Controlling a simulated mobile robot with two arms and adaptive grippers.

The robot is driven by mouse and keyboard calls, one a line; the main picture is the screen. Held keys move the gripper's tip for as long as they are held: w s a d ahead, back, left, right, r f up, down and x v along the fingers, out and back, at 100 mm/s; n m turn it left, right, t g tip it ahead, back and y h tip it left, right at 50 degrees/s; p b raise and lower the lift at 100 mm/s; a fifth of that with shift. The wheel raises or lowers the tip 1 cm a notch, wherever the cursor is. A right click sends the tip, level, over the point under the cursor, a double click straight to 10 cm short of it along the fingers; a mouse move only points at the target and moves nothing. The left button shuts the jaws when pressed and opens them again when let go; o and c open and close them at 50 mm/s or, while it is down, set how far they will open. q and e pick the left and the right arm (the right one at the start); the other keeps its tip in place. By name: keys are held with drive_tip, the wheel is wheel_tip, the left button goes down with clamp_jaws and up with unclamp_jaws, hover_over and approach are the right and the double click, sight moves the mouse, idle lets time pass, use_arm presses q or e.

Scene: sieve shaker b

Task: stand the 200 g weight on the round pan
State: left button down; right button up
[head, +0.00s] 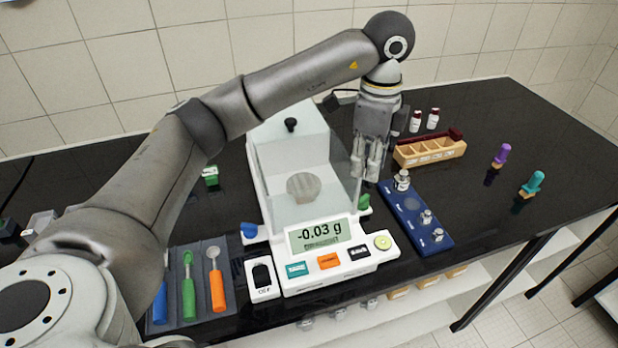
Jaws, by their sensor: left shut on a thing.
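My left gripper (366,174) points down just right of the balance's glass chamber, above the bench. It is shut on a small metal thing, probably the 200 g weight, mostly hidden by the grey fingers. The round pan (303,187) is a bare grey disc inside the chamber, left of the gripper. The blue weight tray (393,201) has an empty round place and holds several silver weights, the largest one (402,181) at the back. Their markings are too small to read. My right gripper is not in view.
The balance (335,262) reads -0.03 g, with a green knob (364,202) low on its right. A wooden rack (430,150), two small bottles (415,121) and purple (502,155) and teal (532,184) handled tools stand right. A tool tray (203,290) lies left.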

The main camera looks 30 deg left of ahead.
use_arm(q)
wheel_tip(320, 180, up, 2)
drive_tip(key=w+r+n, duration=0.1)
drive_tip(key=w+n, duration=0.1)
drive_tip(key=n, duration=0.2)
drive_tip(key=p, duration=0.4)
hover_over(304, 184)
drive_tip(key=d, duration=0.1)
drive_tip(key=shift+n, duration=0.3)
wheel_tip(304, 184, down, 8)
drive_tip(key=shift+w+f, duration=0.1)
drive_tip(key=shift+a+f, duration=0.25)
drive_tip(key=shift+f, duration=0.25)
drive_tip(key=f+p, duration=0.1)
drive_tip(key=f, duration=0.1)
drive_tip(key=f+p, duration=0.1)
drive_tip(key=shift+a+f, duration=0.35)
drive_tip(key=shift+f, duration=0.15)
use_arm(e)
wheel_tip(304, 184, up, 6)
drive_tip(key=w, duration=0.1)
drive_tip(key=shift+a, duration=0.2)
use_arm(q)
drive_tip(key=shift+f, duration=0.1)
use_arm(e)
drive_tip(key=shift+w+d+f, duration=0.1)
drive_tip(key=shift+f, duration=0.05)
